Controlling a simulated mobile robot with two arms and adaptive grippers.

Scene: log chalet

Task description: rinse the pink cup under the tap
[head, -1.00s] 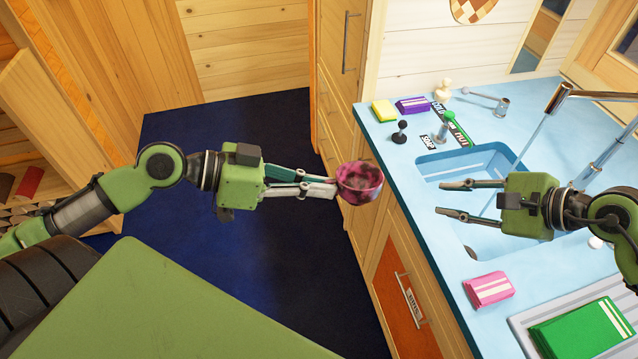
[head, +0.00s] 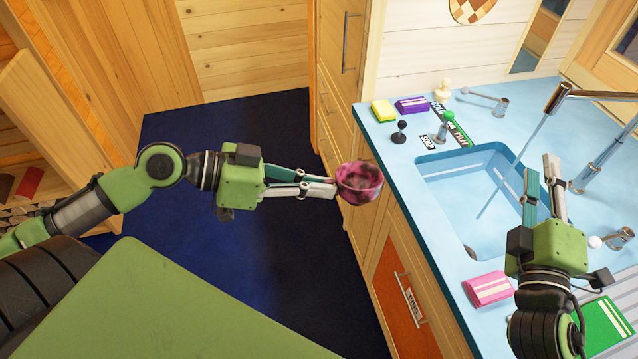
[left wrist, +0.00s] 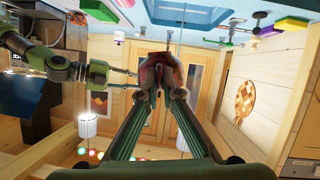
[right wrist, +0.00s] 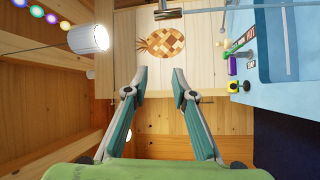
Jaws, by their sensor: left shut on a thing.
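The pink cup (head: 361,190) has a mottled dark pink surface and is held in the air left of the counter edge. My left gripper (head: 334,187) is shut on its near side; the cup also shows between the fingertips in the left wrist view (left wrist: 158,70). The chrome tap (head: 558,97) arches over the blue sink (head: 440,165), and a thin stream of water (head: 520,158) falls into the basin. The cup is outside the sink, away from the stream. My right gripper (head: 541,164) is open and empty over the sink's right side.
A pink packet (head: 488,289) lies at the counter's front, and a green packet (head: 610,325) on a ribbed drainer. Cabinets (head: 400,290) drop below the counter edge.

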